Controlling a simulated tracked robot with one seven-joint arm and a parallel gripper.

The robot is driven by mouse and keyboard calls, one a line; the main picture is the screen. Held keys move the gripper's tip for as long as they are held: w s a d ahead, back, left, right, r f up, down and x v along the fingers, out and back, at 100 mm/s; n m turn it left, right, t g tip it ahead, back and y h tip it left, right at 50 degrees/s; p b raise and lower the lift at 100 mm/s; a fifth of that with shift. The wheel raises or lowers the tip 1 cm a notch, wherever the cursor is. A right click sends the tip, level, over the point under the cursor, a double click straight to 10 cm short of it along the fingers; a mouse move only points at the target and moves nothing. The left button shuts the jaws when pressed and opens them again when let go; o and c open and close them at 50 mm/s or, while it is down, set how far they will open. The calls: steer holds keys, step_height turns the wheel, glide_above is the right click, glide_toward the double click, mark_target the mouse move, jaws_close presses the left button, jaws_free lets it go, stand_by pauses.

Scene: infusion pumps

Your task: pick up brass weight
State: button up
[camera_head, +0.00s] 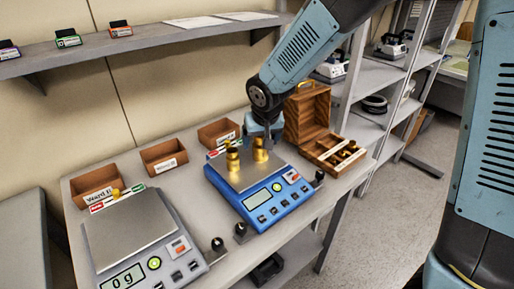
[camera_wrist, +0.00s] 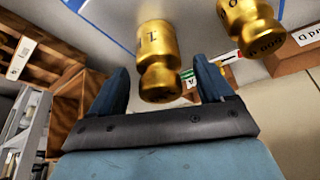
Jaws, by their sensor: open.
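Two brass weights stand on the pan of the blue scale (camera_head: 268,205). The right brass weight (camera_head: 260,152) is at my gripper (camera_head: 266,138); the left brass weight (camera_head: 232,160) stands apart from it. In the wrist view, one brass weight (camera_wrist: 160,62) with a dark mark on its side shows between the two blue fingers of my gripper (camera_wrist: 160,70). The fingers are spread, with a visible gap on each side of it. The second brass weight (camera_wrist: 250,25) is outside the fingers at upper right. The lower part of the fingers is hard to see in the head view.
A grey scale (camera_head: 130,228) reading 0 g stands at left. An open wooden case (camera_head: 308,115) stands close to the right of my gripper. Several brown bins (camera_head: 163,157) line the back, and a wall shelf (camera_head: 150,42) hangs above.

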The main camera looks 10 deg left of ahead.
steer(key=shift+x, duration=0.8)
jaws_close()
